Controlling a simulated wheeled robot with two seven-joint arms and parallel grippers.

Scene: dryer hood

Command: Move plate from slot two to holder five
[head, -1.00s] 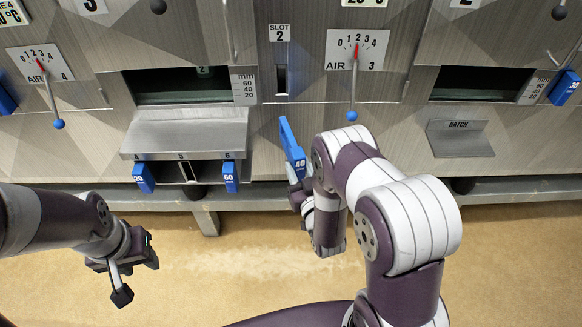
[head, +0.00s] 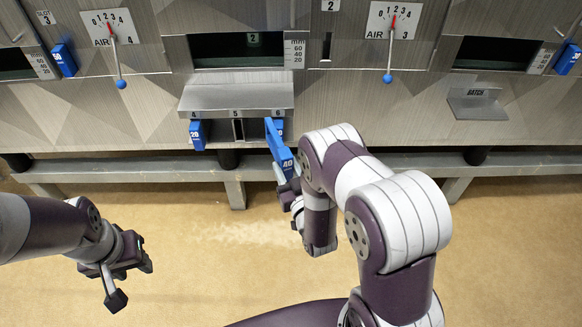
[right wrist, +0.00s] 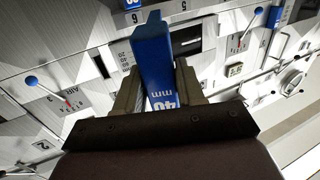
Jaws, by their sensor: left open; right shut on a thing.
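My right gripper (head: 288,187) is shut on the blue plate marked 40 (head: 278,147). The plate also shows upright between the fingers in the right wrist view (right wrist: 153,55). In the head view the plate overlaps holder six's blue plate (head: 280,128); I cannot tell the gap between them. Holder five (head: 238,130) is an empty dark slot under the ledge, left of the held plate. Slot two (head: 327,47) is an empty narrow opening at the upper right. My left gripper (head: 130,280) is open and empty, low at the left.
Holder four has a blue plate marked 20 (head: 197,134). A metal ledge (head: 236,96) overhangs the holders. An air lever with a blue knob (head: 387,78) hangs to the right, another (head: 121,84) to the left. A grey rail (head: 380,165) runs below. The floor in front is clear.

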